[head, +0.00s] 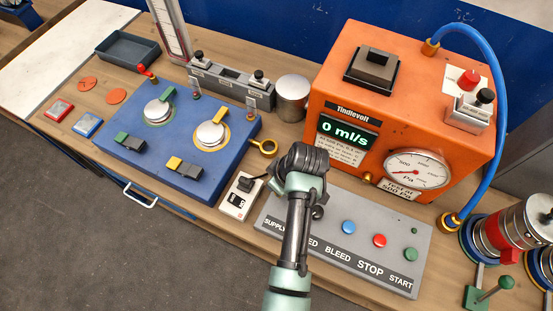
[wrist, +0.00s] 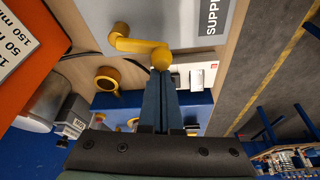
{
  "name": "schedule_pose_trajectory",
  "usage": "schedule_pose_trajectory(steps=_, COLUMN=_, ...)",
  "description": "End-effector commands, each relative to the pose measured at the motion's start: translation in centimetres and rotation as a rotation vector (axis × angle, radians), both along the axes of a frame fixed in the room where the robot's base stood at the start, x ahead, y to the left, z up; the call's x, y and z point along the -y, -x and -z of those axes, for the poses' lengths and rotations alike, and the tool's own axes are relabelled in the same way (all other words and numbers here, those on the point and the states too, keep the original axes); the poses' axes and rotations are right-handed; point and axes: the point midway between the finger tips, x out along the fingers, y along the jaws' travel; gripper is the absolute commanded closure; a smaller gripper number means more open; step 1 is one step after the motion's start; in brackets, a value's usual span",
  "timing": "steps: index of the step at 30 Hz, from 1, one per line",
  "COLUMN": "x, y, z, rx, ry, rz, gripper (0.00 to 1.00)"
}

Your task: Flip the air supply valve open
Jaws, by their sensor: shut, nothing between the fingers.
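A yellow valve lever (wrist: 140,45) with a round knob at its end shows in the wrist view. It is mounted on the light grey panel (wrist: 185,20) beside the printed word SUPPLY. My gripper (wrist: 161,76) has its blue fingers shut together and empty. Their tips are right at the lever's knob; I cannot tell whether they touch. In the head view, my arm hides the lever and the fingertips, and the sloped grey panel (head: 338,262) shows labels SUPPLY, BLEED, STOP and START.
The orange Tindlevolt box (head: 430,95) with a 0 ml/s display stands behind the panel. A blue box (head: 190,165) with knobs and a small white switch box (head: 238,198) lie to the left. A metal cylinder (head: 293,100) stands behind. Red and blue machinery (head: 508,230) is at right.

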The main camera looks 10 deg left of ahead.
Motion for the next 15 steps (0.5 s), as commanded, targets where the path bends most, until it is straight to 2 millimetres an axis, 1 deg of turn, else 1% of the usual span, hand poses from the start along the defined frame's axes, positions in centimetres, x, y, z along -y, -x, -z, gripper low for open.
schedule_pose_trajectory(steps=7, x=0.36, y=0.19, z=0.03, rx=0.0, ry=0.001, rz=-0.161, gripper=1.0)
schedule_pose_trajectory(steps=15, x=0.6, y=0.37, z=0.01, rx=0.001, ry=0.002, rz=-0.155, gripper=1.0)
